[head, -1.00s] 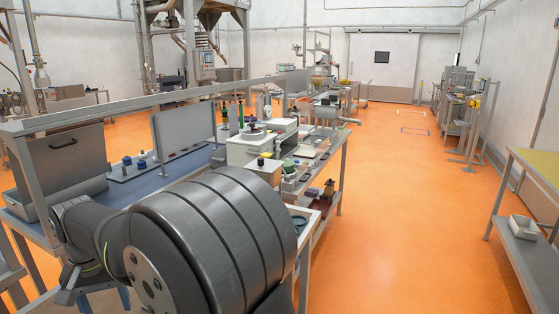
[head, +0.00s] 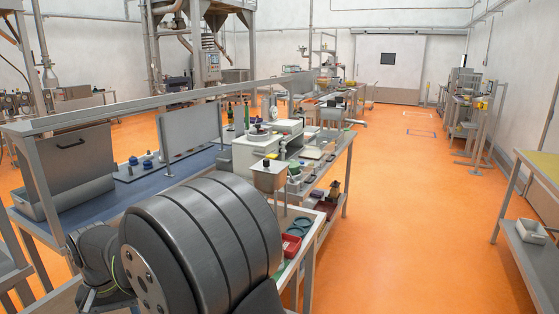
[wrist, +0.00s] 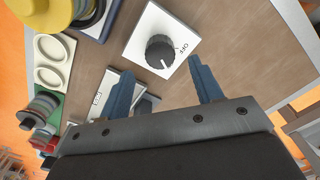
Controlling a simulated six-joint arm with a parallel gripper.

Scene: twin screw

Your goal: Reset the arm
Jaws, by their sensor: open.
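My gripper (wrist: 163,82) shows in the wrist view with its two blue fingers apart and nothing between them. A black dial knob (wrist: 160,52) on a white plate marked "OFF" (wrist: 184,47) lies just beyond the fingertips. The knob's white pointer line is toward the lower right of the picture. I cannot tell how far the fingertips are from the knob. In the head view the gripper is out of sight; my large dark arm link fills the lower left.
In the wrist view, a yellow round part (wrist: 42,12), a white tray with oval recesses (wrist: 52,60) and stacked grey discs (wrist: 40,108) lie left on the brown board (wrist: 235,40). In the head view, a crowded bench (head: 345,165) runs back; the orange floor (head: 420,210) right of it is clear.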

